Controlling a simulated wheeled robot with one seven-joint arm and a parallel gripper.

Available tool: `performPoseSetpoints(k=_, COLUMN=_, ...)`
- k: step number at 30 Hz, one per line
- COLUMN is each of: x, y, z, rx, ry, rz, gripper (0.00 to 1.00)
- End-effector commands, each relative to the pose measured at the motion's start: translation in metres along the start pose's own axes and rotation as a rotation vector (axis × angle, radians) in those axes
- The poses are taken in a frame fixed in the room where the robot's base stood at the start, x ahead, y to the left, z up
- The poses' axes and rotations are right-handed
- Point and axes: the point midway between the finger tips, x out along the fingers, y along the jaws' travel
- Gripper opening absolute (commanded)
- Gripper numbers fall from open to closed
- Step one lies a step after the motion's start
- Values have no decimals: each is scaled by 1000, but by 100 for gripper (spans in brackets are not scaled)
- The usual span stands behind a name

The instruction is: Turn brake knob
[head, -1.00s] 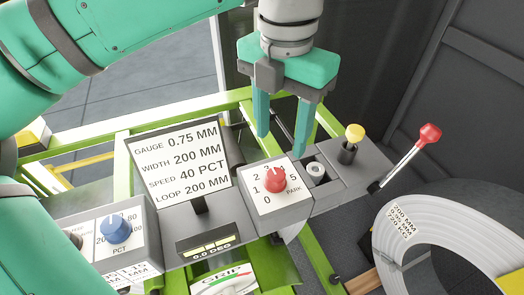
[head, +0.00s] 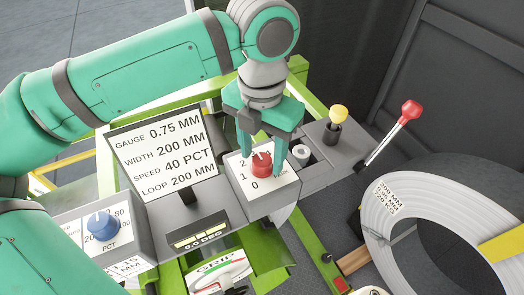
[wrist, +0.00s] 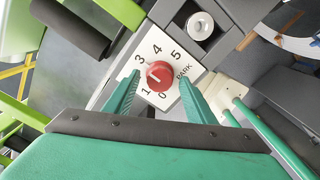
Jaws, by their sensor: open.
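The red brake knob (head: 261,164) sits on a white dial plate (head: 262,199) marked with numbers and PARK. In the wrist view the knob (wrist: 160,76) is in the middle of the dial, with its white mark toward the left, around the 2 and 3 side. My gripper (head: 262,160) is open, pointing down over the dial. In the wrist view its two green fingers (wrist: 160,80) lie on either side of the knob, apparently apart from it. The right finger hides part of the PARK side in the head view.
A display panel (head: 163,146) stands left of the dial, and a blue knob (head: 102,226) is farther left. A yellow-topped knob (head: 338,113) and a red-tipped lever (head: 411,110) are to the right. A large coil (head: 410,200) lies at lower right.

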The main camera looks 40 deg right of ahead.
Motion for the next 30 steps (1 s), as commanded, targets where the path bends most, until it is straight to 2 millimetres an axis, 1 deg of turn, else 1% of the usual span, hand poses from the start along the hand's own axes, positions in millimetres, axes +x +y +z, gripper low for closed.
performPoseSetpoints(k=5, x=0, y=0, z=0, rx=0, ry=0, rz=0, gripper=50)
performPoseSetpoints(k=6, x=0, y=0, z=0, rx=0, ry=0, rz=0, gripper=46)
performPoseSetpoints(k=8, x=0, y=0, z=0, rx=1, ry=0, rz=0, gripper=31)
performPoseSetpoints(k=9, x=0, y=0, z=0, rx=1, ry=0, rz=0, gripper=22)
performPoseSetpoints(k=11, x=0, y=0, z=0, rx=1, ry=0, rz=0, gripper=9)
performPoseSetpoints(k=17, x=0, y=0, z=0, rx=7, ry=0, rz=1, gripper=9)
performPoseSetpoints(k=22, x=0, y=0, z=0, rx=47, ry=0, rz=1, gripper=9)
performPoseSetpoints(k=26, x=0, y=0, z=0, rx=113, ry=0, rz=1, gripper=9)
performPoseSetpoints(k=30, x=0, y=0, z=0, rx=218, ry=0, rz=1, gripper=9)
